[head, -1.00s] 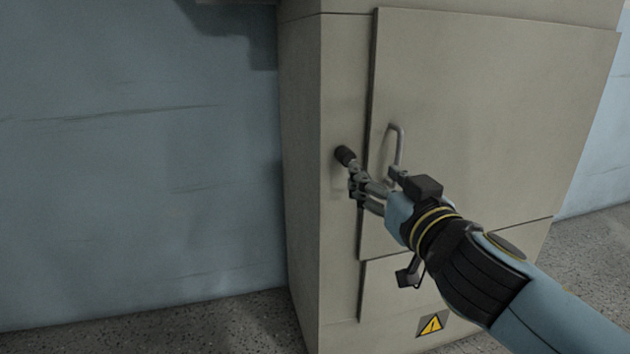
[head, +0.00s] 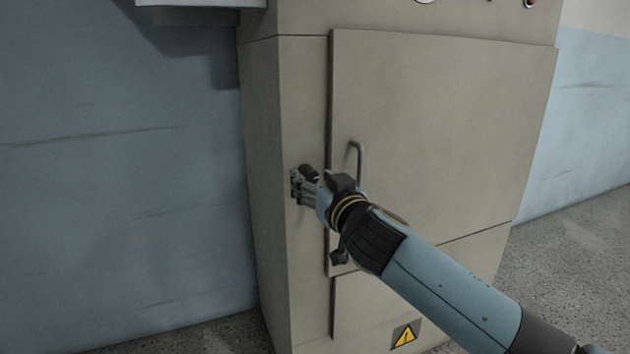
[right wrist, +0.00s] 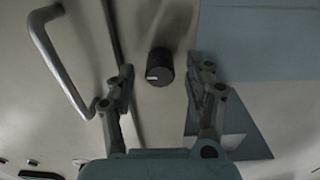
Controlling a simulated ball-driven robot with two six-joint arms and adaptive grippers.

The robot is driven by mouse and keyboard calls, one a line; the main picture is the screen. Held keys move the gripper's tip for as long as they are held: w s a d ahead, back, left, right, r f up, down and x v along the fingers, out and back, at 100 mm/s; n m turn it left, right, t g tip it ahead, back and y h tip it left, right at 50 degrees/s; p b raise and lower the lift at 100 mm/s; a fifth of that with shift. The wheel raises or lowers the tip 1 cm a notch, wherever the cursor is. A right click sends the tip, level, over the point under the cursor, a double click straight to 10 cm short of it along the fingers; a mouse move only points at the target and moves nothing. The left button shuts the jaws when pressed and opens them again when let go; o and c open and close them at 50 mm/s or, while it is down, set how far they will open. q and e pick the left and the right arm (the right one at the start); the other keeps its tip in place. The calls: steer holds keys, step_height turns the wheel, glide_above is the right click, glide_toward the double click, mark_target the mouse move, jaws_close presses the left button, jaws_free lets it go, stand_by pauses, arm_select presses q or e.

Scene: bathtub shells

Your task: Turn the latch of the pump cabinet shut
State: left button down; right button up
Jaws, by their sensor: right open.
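The pump cabinet (head: 430,110) is beige and its door sits closed in its frame. The latch knob (head: 310,171) is a short black cylinder on the frame strip left of the door, partly covered by my right gripper (head: 303,187). In the right wrist view the latch knob (right wrist: 159,68) has a small white mark and shows between the two spread fingers of my right gripper (right wrist: 168,72). A gap shows on each side of it. How deep the fingers reach around it I cannot tell. My left gripper is not in view.
A grey bar handle (head: 359,163) stands out from the door just right of the latch; it also shows in the right wrist view (right wrist: 60,65). A yellow warning sign (head: 404,336) is low on the cabinet. Blue wall (head: 110,180) lies to the left.

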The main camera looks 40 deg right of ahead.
jaws_close()
stand_by(0.3)
